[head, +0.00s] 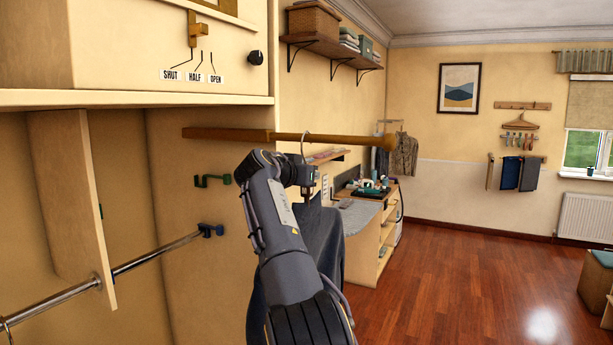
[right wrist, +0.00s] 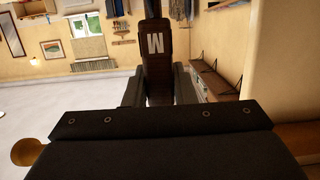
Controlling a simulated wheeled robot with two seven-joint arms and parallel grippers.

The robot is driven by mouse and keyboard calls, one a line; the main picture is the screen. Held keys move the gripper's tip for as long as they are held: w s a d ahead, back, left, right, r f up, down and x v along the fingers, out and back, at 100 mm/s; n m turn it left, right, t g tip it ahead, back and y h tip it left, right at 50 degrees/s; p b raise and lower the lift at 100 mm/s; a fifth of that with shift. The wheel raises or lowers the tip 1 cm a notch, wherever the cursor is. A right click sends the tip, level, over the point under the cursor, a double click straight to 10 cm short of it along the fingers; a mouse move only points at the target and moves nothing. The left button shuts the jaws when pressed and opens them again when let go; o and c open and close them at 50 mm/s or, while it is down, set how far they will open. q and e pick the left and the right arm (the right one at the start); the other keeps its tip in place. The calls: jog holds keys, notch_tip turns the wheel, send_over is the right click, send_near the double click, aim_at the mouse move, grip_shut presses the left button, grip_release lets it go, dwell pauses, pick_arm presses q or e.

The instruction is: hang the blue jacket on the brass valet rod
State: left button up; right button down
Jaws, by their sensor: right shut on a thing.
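The brass valet rod (head: 345,139) runs across the head view from a wooden block to a round knob; its knob end shows in the right wrist view (right wrist: 27,152). My right gripper (head: 308,186) is just below the rod, shut on the hanger of the blue jacket (head: 328,238). The hanger's wire hook (head: 306,143) rises to the rod and overlaps it; I cannot tell whether it bears on it. The jacket hangs below, partly hidden by my right arm. In the right wrist view, a dark block marked with a letter (right wrist: 156,50) lies between the fingers. My left gripper is out of view.
A chrome rail (head: 150,254) and a green hook (head: 212,180) are at the left. A labelled panel (head: 195,75) and its ledge are above. A desk with shelves (head: 370,240) stands behind the jacket.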

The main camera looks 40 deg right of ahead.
jog(key=c, duration=1.1)
grip_release()
jog(key=shift+f, duration=0.2)
jog(key=b+v, duration=0.3)
jog(key=v, duration=0.4)
jog(key=shift+r, duration=0.1)
jog(key=shift+s+a+r, duration=0.2)
jog(key=shift+a+r, duration=0.05)
jog(key=shift+a, duration=0.1)
jog(key=shift+f, duration=0.1)
